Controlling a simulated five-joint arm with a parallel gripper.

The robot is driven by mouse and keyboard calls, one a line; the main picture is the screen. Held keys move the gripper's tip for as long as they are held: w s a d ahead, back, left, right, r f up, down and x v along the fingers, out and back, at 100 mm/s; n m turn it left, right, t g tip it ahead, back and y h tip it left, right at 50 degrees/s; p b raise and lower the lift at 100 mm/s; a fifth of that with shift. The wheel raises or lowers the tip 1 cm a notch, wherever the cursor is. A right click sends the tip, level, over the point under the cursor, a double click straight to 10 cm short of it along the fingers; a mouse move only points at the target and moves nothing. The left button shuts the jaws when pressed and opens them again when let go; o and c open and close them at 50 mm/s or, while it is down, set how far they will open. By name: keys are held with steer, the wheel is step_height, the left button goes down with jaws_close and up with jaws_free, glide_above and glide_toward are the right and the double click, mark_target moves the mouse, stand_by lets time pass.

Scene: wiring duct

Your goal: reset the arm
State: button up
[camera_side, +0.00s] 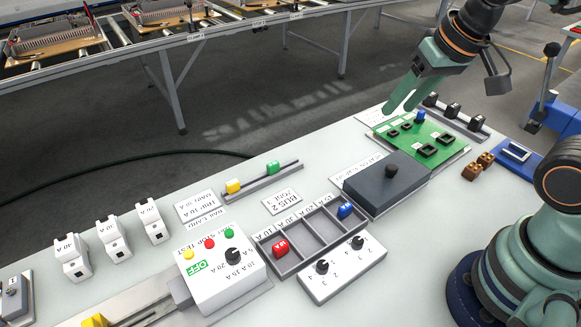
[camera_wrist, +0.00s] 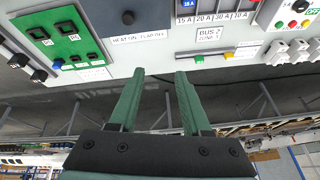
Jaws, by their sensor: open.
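My gripper (camera_side: 401,101) is green and hangs in the air at the upper right of the side view, by the far edge of the bench and the green circuit board (camera_side: 446,154). In the wrist view my gripper (camera_wrist: 160,75) shows two fingers spread apart with nothing between them. The board (camera_wrist: 72,48) is at the upper left there, with a blue piece (camera_wrist: 57,64) on it. The gripper appears clear of the board.
A grey box with a black knob (camera_side: 390,171) stands beside the board. A divided tray (camera_side: 300,232) holds a red and a blue piece. A white control box (camera_side: 217,273) and several white breakers (camera_side: 113,240) stand further left. A conveyor (camera_side: 200,37) runs behind.

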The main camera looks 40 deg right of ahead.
steer(key=shift+s+d+r+n+t, duration=0.15)
steer(key=shift+d+r+n, duration=0.1)
steer(key=shift+n, duration=0.35)
steer(key=shift+s+d+r+n+t, duration=0.15)
steer(key=shift+d+r+n, duration=0.1)
steer(key=shift+n, duration=0.35)
